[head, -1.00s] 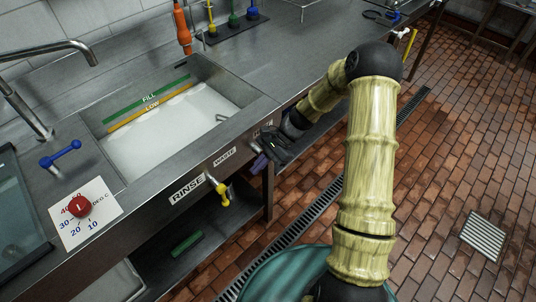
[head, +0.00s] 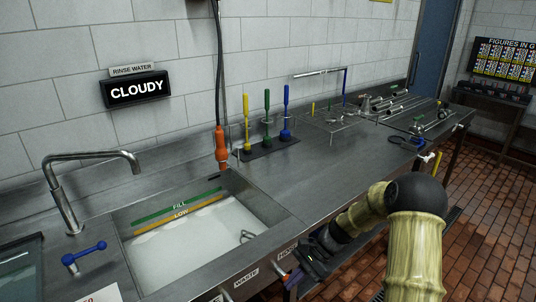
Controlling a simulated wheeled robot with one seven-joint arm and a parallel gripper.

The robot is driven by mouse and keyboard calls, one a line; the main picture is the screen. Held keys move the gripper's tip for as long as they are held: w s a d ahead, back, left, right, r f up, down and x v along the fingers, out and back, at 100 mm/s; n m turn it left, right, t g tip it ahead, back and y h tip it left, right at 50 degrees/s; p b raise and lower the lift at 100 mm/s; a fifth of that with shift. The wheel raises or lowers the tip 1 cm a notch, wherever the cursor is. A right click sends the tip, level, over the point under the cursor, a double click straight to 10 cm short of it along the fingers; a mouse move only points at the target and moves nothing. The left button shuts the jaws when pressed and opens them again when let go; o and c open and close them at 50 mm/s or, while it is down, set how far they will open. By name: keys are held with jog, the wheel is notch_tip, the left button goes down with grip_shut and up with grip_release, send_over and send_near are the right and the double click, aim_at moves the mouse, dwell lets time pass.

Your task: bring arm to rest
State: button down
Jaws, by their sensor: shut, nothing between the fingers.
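My arm, with pale yellow-green links, rises at the lower right of the head view and bends over to the counter's front edge. My gripper (head: 308,262) is dark and sits low in front of the counter, just right of the WASTE label (head: 246,276). It is shut with nothing seen in it. A small reddish and blue part (head: 289,275) shows by the fingertips; I cannot tell whether they touch it.
The steel counter (head: 330,165) holds a sink (head: 270,215) with cloudy water, a faucet (head: 72,190), a blue lever (head: 84,253), an orange sprayer (head: 221,148) and several coloured brushes. A sign reads CLOUDY (head: 136,90). Tiled floor (head: 490,235) is open at right.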

jog(key=s+d+r+n+t+h+p, duration=0.3)
jog(key=s+r, duration=0.4)
jog(key=r, duration=0.3)
jog(key=s+d+r+n+t+h+p, duration=0.3)
jog(key=s+r+n+h+p, duration=0.2)
jog(key=s+r+n, duration=0.3)
notch_tip(320, 180, up, 3)
jog(key=shift+r+h+p, duration=0.15)
jog(key=shift+h+p, duration=0.15)
jog(key=shift+p, duration=0.5)
